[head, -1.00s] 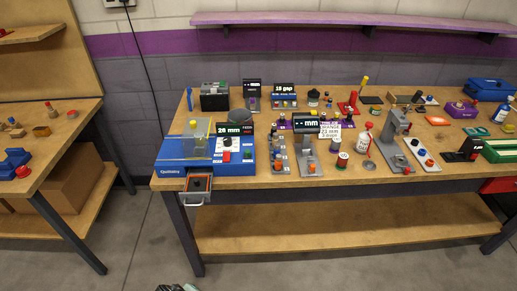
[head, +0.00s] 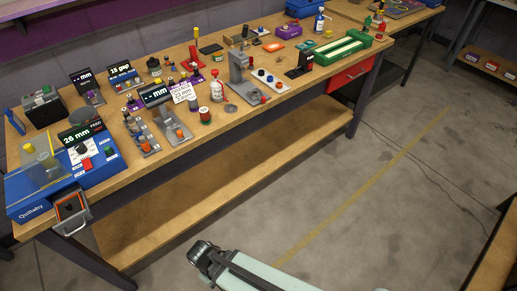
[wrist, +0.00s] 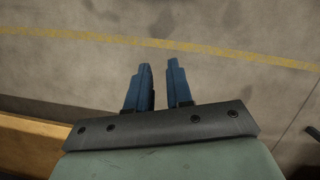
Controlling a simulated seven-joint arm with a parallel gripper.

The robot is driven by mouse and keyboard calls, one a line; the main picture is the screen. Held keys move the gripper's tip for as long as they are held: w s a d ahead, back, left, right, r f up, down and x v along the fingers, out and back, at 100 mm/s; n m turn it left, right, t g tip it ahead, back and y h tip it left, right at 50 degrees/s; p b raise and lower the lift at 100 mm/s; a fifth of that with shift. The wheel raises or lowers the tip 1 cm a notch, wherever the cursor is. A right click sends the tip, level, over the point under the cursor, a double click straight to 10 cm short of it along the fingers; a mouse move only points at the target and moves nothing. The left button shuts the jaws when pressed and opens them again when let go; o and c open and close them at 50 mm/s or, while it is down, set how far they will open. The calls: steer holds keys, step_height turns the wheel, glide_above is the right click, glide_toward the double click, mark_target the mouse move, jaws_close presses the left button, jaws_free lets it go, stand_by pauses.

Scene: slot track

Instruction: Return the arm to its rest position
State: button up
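My gripper shows in the wrist view (wrist: 158,82). Its two blue fingers stand apart with a narrow gap between them, and nothing is held. Bare floor with a yellow line lies beyond the fingertips. In the head view, part of my pale green arm with a dark end shows at the bottom, over the floor in front of the workbench (head: 190,158) and apart from it. The fingers cannot be made out in that view.
The blue machine (head: 40,202) reading 26 mm stands at the bench's left end, its small front drawer (head: 72,208) pulled out. Gauges, bottles and stands crowd the bench top. A green tray (head: 342,46) is at the right, above a red drawer (head: 352,73). The floor (head: 310,190) is open.

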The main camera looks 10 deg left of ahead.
steer(key=d+f+m+g+y, duration=0.1)
steer(key=d+f+m+g, duration=0.1)
steer(key=d, duration=0.9)
steer(key=d+f+m+g+y, duration=0.1)
steer(key=d+f+m, duration=0.3)
steer(key=d, duration=0.7)
steer(key=d+f+m+g, duration=0.2)
steer(key=d+m, duration=0.4)
steer(key=d, duration=0.5)
steer(key=shift+w+f+g+y, duration=0.3)
steer(key=shift+w+f+y, duration=0.1)
